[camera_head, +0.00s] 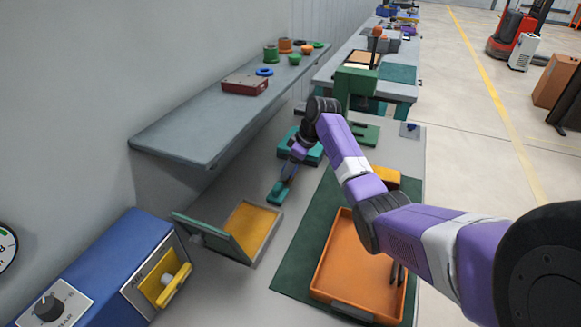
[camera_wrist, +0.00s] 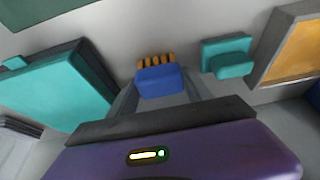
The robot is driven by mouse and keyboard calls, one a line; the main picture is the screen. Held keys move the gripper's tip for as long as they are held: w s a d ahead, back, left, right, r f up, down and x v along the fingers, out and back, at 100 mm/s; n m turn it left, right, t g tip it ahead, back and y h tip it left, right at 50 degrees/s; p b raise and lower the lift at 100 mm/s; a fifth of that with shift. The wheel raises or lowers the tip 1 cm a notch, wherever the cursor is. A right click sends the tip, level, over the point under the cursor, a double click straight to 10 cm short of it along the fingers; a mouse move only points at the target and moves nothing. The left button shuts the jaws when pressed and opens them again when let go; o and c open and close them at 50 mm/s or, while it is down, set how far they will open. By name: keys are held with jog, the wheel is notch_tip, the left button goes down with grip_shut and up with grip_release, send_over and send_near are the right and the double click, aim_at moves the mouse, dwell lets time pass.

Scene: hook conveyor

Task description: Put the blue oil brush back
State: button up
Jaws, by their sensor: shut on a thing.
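The blue oil brush (camera_wrist: 160,79), a blue block with orange-brown bristles, sits between the fingertips of my gripper (camera_wrist: 160,90) in the wrist view. The gripper is shut on it, with the bristles pointing away from the palm. In the head view my gripper (camera_head: 288,172) hangs low over the grey table, just beyond a small teal block-like stand (camera_head: 277,192). That teal stand also shows right of the brush in the wrist view (camera_wrist: 228,58), apart from it. The brush is not clearly visible in the head view.
A teal box (camera_head: 312,154) stands behind my gripper. A box with a yellow inside and raised lid (camera_head: 254,222) is nearer. An orange tray (camera_head: 336,262) lies on the green mat (camera_head: 300,252). A grey shelf (camera_head: 190,135) runs along the left wall. A blue machine (camera_head: 105,262) stands front left.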

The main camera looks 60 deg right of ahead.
jog(key=shift+f, duration=0.15)
jog(key=o, duration=1.2)
jog(key=b+v, duration=0.1)
jog(key=v, duration=1.1)
